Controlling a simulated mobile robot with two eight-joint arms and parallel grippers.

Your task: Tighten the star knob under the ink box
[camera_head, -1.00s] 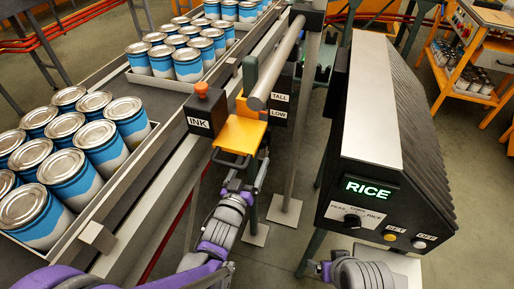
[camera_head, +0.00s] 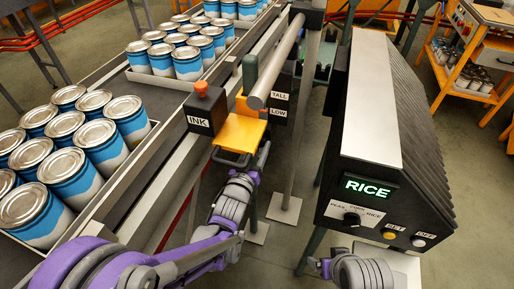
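The ink box (camera_head: 203,112) is a black box labelled INK with a red-orange button on top, beside the conveyor rail. A yellow plate (camera_head: 240,133) sits to its right. No star knob shows; the underside of the ink box is hidden from this angle. My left gripper (camera_head: 242,157) is at the near edge of the yellow plate, below and right of the ink box. Its dark fingers stand apart, and their tips are partly hidden by the plate. I cannot tell whether it touches anything.
Blue and white cans (camera_head: 123,119) fill trays along the conveyor at left. A metal roller (camera_head: 275,68) and a post with TALL and LOW labels stand behind the plate. A control cabinet (camera_head: 368,187) reading RICE blocks the right. An orange cart (camera_head: 470,60) stands farther back.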

